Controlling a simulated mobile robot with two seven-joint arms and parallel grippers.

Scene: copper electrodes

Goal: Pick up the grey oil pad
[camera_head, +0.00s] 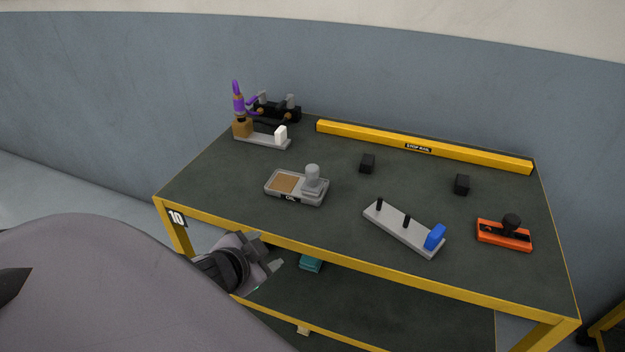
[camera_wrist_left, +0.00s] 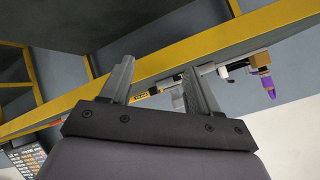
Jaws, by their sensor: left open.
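The grey oil pad (camera_head: 312,181), a grey block with a rounded upright knob, stands at the right end of a shallow grey tray (camera_head: 283,198) marked "OIL". The tray lies on the dark table top near its front left, with a tan square at its left end. My left gripper (camera_head: 272,252) is at the table's front edge, in front of and left of the tray, apart from it. It is open and empty; its two spread fingers also show in the wrist view (camera_wrist_left: 160,72). My right gripper is not in view.
The yellow front edge (camera_head: 330,255) of the table (camera_head: 225,175) lies between my gripper and the tray. A purple-tipped fixture (camera_head: 238,100) stands back left.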

